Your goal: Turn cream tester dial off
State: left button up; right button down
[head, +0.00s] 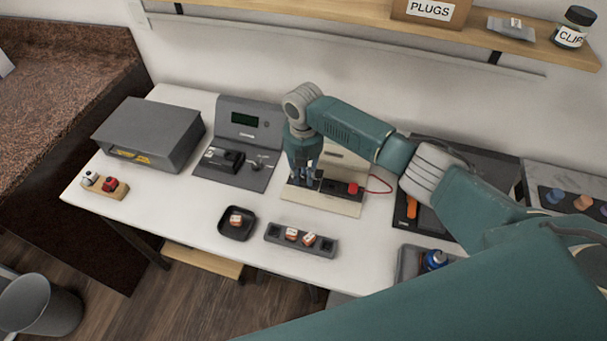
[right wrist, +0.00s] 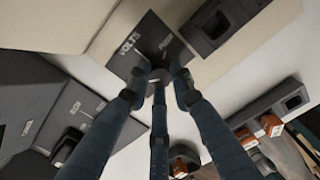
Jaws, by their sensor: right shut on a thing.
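The cream tester (head: 338,205) stands mid-table, with a dark block and a red part on top and a red wire at its right. In the right wrist view its dark plate (right wrist: 147,38) is lettered VOLTS, with a second word upside down or angled. My right gripper (head: 306,178) points down over the tester's left part. In the right wrist view my right gripper (right wrist: 157,90) has its fingers closed around the dark round dial (right wrist: 159,75) on that plate. The dial's pointer is hidden, so its setting cannot be read. My left gripper is not seen.
A grey device with a green screen (head: 244,119) stands left of the tester, beside a large grey box (head: 150,132). In front lie a small black dish (head: 238,231) and a grey slotted tray (head: 273,236) with orange-white pieces.

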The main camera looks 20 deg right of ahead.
aim_at(303, 178)
jog(key=shift+n, duration=0.3)
dwell(0.4)
jog(key=c, duration=1.5)
grip_release()
notch_tip(303, 178, up, 12)
